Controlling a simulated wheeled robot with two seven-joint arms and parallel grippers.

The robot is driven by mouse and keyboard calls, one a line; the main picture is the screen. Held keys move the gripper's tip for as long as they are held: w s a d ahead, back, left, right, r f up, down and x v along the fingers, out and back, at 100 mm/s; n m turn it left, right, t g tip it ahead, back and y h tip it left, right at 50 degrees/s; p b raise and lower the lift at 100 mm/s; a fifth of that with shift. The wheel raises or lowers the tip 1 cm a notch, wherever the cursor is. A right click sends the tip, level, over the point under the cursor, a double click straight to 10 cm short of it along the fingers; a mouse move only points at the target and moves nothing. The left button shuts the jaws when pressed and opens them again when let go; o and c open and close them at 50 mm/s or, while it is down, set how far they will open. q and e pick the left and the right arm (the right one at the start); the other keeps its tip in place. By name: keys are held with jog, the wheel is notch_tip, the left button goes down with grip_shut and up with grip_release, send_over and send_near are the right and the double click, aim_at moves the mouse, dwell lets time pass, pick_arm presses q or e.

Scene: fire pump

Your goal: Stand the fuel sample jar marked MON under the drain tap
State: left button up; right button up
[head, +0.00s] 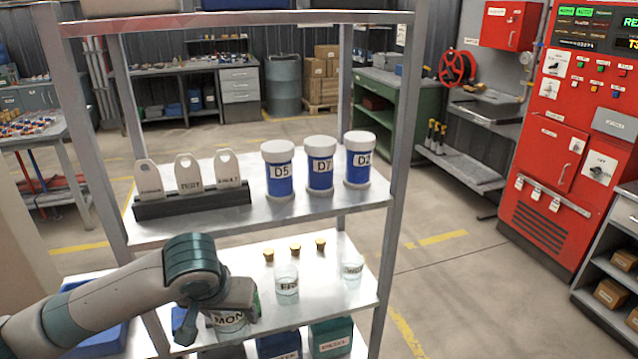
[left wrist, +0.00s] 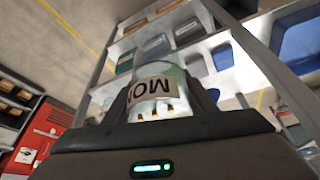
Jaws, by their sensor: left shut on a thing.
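The clear glass jar marked MON (head: 229,321) is at the front left of the lower shelf (head: 330,292) in the head view. My left gripper (head: 236,300) is shut around it, partly covering it. I cannot make out a drain tap in either view. My right gripper is not in view.
Two other labelled jars, one marked FRI (head: 287,281) and another (head: 352,267), stand to the right, with small corks (head: 295,249) behind. The upper shelf (head: 260,219) holds tags and blue-white canisters (head: 320,165). Rack posts (head: 392,200) flank it. Open floor (head: 450,265) lies right, before the red cabinet (head: 560,140).

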pick_arm(q)
jog(key=a+r, duration=0.1)
jog(key=s+a+r, duration=0.1)
jog(key=a+r, duration=0.1)
jog(key=shift+s+a+r, duration=0.15)
jog(key=shift+a+r, duration=0.05)
dwell(0.4)
jog(key=shift+d, duration=0.1)
dwell(0.9)
dwell(0.5)
jog(key=s+f, duration=0.3)
jog(key=f, duration=1.1)
jog(key=shift+s, duration=0.35)
